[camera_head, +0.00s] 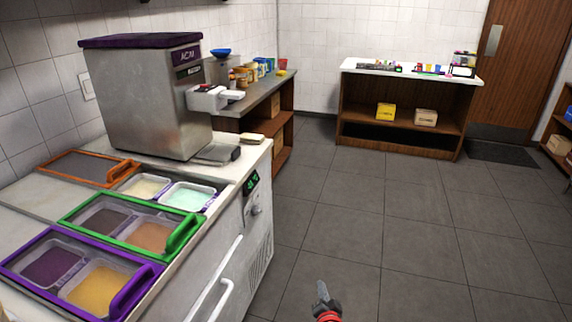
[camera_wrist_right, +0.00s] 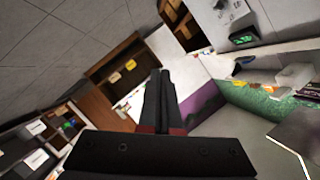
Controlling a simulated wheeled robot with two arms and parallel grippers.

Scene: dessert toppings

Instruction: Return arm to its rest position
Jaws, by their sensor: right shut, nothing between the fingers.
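My right gripper (camera_head: 323,297) shows at the bottom middle of the head view, over the grey tiled floor, to the right of the white counter. It is small and apart from everything around it. In the right wrist view my right gripper's dark fingers (camera_wrist_right: 160,95) are together, with nothing between them. My left gripper is in neither view.
The topping counter (camera_head: 260,205) with a handle on its front stands at left. It bears lidded bins with purple (camera_head: 45,235) and green (camera_head: 140,242) frames, and a steel machine (camera_head: 150,95). A white-topped shelf unit (camera_head: 345,66) stands at the back. The floor (camera_head: 400,240) is clear.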

